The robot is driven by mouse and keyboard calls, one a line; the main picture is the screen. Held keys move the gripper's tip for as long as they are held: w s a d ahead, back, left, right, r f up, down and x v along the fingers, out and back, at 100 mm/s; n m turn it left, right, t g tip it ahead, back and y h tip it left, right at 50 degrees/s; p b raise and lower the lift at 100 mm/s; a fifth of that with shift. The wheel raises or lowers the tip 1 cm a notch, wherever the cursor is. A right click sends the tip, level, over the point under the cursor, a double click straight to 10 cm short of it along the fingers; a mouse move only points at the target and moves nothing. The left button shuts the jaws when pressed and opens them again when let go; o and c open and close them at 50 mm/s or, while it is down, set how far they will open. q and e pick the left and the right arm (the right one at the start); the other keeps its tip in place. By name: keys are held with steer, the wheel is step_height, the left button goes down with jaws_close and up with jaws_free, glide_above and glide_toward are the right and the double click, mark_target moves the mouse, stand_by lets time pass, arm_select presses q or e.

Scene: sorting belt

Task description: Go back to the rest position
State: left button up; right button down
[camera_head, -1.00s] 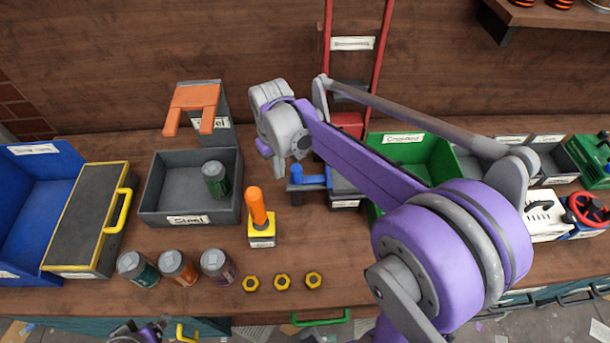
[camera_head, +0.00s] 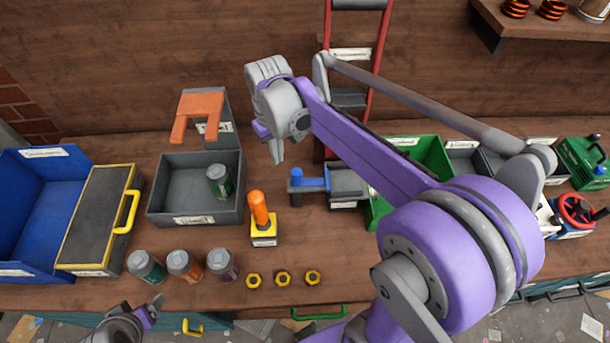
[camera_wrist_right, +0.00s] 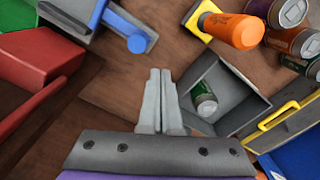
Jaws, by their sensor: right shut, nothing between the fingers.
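My right gripper (camera_head: 277,150) is above the back of the bench, right of the grey bin and left of the red-framed rack. In the right wrist view its fingers (camera_wrist_right: 160,100) are together with nothing between them. My purple right arm reaches across the right half of the head view. My left gripper (camera_head: 152,308) is at the bottom left, in front of the bench edge and only partly visible; its jaw state is unclear.
The grey bin (camera_head: 153,205) holds a green can (camera_head: 219,182). Three cans (camera_head: 185,266), an orange-handled lever (camera_head: 259,208) and three yellow nuts (camera_head: 283,279) stand in front. A blue-handled device (camera_head: 308,184) sits right of my right gripper. A blue bin (camera_head: 18,270) is far left.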

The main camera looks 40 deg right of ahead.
stand_by(0.5)
steer(key=s+a+f+t, duration=0.2)
steer(key=s+t, duration=0.1)
steer(key=s, duration=0.4)
steer(key=s+a+f+t, duration=0.2)
steer(key=s+a, duration=0.1)
steer(key=s, duration=0.4)
steer(key=shift+a+f+t, duration=0.35)
steer(key=shift+f+t, duration=0.05)
steer(key=shift+s+d, duration=0.1)
